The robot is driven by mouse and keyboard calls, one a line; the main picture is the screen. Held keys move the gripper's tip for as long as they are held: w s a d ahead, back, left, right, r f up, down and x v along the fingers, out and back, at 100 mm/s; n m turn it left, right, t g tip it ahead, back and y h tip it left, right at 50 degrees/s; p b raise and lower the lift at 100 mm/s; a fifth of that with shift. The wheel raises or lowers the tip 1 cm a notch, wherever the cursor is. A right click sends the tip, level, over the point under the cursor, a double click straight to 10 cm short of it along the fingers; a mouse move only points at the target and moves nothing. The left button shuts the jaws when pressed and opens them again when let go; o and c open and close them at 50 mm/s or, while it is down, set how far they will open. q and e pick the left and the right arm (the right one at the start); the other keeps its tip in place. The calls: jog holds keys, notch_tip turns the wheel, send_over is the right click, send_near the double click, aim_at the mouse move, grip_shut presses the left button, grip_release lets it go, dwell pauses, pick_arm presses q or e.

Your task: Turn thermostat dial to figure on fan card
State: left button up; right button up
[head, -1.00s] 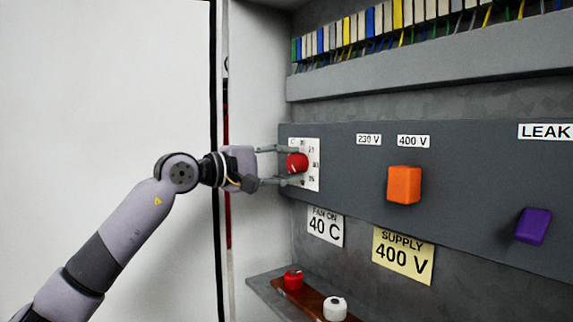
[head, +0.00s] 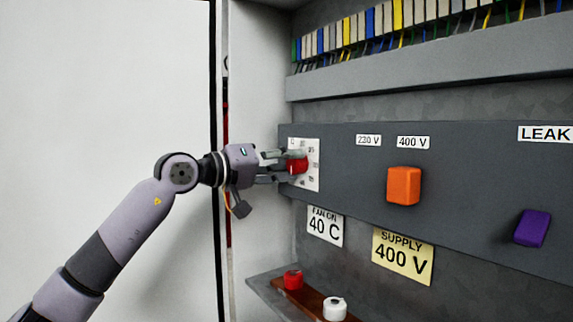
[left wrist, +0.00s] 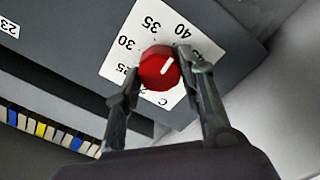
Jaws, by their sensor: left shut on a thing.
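The red thermostat dial (head: 300,166) sits on a white scale plate (head: 313,180) at the left end of the dark panel. My left gripper (head: 295,166) is shut on the dial, a finger on either side. In the left wrist view the dial (left wrist: 158,68) shows a white pointer mark slanting up and right, roughly toward the 40 on the scale plate (left wrist: 140,32). One finger hides part of the figures beyond 40. The fan card (head: 324,226) below the panel reads "FAN ON 40 C". My right gripper is out of view.
An orange knob (head: 404,185) and a purple knob (head: 533,227) are to the right on the panel. A yellow supply card (head: 403,257) reads 400 V. Below, a ledge holds a red knob (head: 293,279) and a white knob (head: 335,309). Terminal blocks line the top.

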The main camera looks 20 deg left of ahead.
pick_arm(q)
jog(key=shift+f+m, duration=0.15)
jog(key=shift+m, duration=0.15)
jog(key=o, duration=1.1)
jog(key=shift+o, duration=0.2)
jog(key=v, duration=1.2)
